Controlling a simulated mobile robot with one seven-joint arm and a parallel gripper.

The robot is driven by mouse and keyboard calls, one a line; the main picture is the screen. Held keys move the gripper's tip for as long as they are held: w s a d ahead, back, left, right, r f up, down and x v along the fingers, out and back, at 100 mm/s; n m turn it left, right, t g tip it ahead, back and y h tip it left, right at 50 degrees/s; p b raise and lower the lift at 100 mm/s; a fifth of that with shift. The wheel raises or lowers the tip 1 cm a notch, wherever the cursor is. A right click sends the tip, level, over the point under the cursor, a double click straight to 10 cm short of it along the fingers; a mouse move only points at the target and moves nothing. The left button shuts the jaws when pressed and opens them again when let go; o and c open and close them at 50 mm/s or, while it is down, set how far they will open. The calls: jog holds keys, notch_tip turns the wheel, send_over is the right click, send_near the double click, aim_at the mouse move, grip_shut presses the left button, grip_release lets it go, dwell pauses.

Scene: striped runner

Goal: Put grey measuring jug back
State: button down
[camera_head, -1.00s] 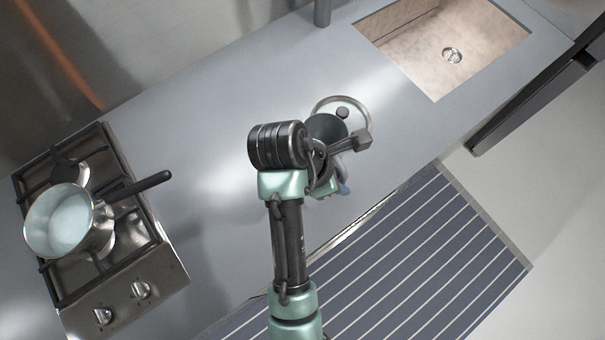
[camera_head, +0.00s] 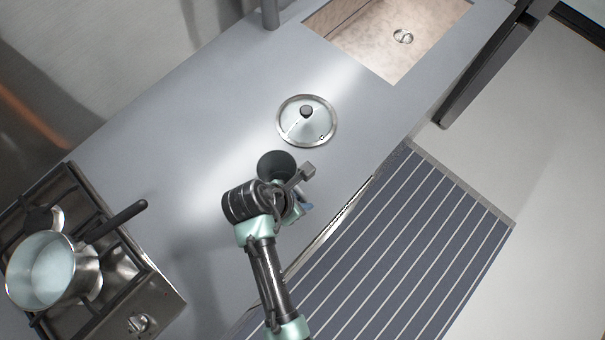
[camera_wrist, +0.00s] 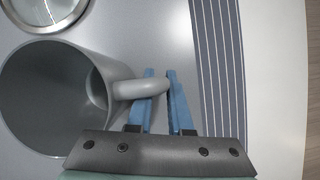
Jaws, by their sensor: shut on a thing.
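The grey measuring jug (camera_wrist: 45,95) fills the left of the wrist view, with its open mouth toward the camera. Its handle (camera_wrist: 138,89) points right, between the blue fingers of my gripper (camera_wrist: 160,88), which is shut on it. In the head view the jug (camera_head: 277,163) shows just beyond my wrist, over the grey counter. My gripper (camera_head: 301,207) is mostly hidden there by my arm. I cannot tell whether the jug's base touches the counter.
A glass lid (camera_head: 304,129) with a dark knob lies on the counter (camera_head: 200,135) beyond the jug. A sink (camera_head: 375,35) is at the back right. A pot (camera_head: 45,270) stands on the hob (camera_head: 150,295) at left. A striped runner (camera_head: 400,260) covers the floor at right.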

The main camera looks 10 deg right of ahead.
jog(key=c, duration=1.3)
grip_release()
jog(key=shift+f, duration=0.15)
jog(key=o, duration=0.5)
jog(key=shift+c, duration=0.2)
